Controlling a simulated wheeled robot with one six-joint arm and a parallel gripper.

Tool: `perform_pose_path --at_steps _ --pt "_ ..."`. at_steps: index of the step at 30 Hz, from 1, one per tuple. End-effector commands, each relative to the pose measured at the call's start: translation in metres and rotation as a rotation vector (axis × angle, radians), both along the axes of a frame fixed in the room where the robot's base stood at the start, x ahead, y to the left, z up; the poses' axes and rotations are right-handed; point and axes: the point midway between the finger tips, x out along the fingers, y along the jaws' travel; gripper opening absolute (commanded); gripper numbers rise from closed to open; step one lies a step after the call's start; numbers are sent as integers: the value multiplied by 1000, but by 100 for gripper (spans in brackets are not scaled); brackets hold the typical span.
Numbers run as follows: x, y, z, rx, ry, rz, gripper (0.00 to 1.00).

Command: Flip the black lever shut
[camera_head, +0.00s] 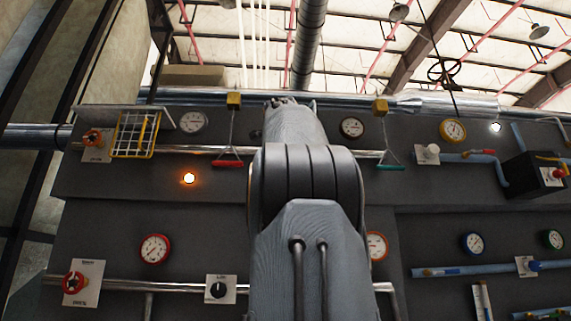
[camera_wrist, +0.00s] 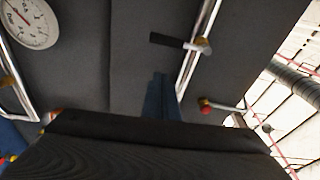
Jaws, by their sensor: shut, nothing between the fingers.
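The black lever (camera_wrist: 167,40) shows in the wrist view, upper centre. It joins a brass-coloured valve (camera_wrist: 203,46) on a silver pipe and points left, roughly crosswise to that pipe. My gripper (camera_wrist: 160,82) shows as dark bluish fingers close together, shut and empty. The fingertips are below the lever in the picture, with a visible gap between them. In the head view my arm blocks the middle of the panel, and I cannot make out the black lever there.
Silver pipe (camera_wrist: 195,70) runs beside the fingers. A red knob (camera_wrist: 205,106) is to their right and a white gauge (camera_wrist: 31,22) is far left. In the head view a yellow wire basket (camera_head: 134,134) and a red hanging handle (camera_head: 228,164) are left of my arm.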

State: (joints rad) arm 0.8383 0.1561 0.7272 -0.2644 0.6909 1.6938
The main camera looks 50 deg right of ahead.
Motion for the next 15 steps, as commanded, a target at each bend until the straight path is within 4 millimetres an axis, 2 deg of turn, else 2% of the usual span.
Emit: perform_pose_path --at_steps 1,6,15 --pt "-5 10 -3 0 0 1 0" --pt "-19 33 -2 0 1 1 0" --pt "-29 46 -1 2 2 -1 0"
